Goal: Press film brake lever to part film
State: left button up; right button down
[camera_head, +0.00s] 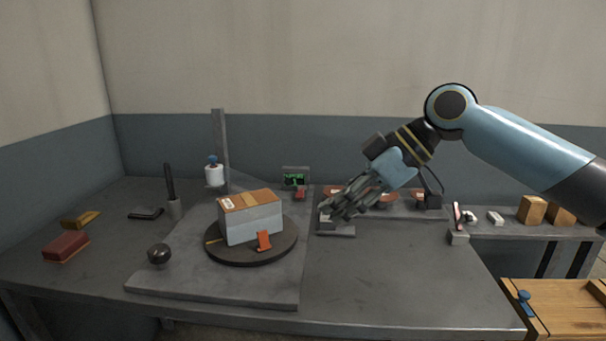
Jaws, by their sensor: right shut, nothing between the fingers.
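A box load with a brown top and pale, wrapped-looking sides (253,223) sits on a dark round turntable (225,254). A white film roll (214,176) with a blue knob stands by a grey mast (220,135) behind it. An upright black-handled lever (170,185) stands left of the roll; I cannot tell if it is the film brake lever. An orange piece (264,240) is at the load's front. My right gripper (328,210) is shut and empty, right of the turntable, above or at a small grey block (336,228); contact is unclear. My left gripper is out of view.
A black ball knob (158,254) stands at the plate's left front. A red block (66,246) and yellow piece (80,219) lie far left. A green-screened box (295,179) stands behind. Brown boxes (532,209) sit right. The front right tabletop (400,285) is clear.

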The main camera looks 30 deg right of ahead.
aim_at(299, 196)
jog(key=i+l, duration=0.9)
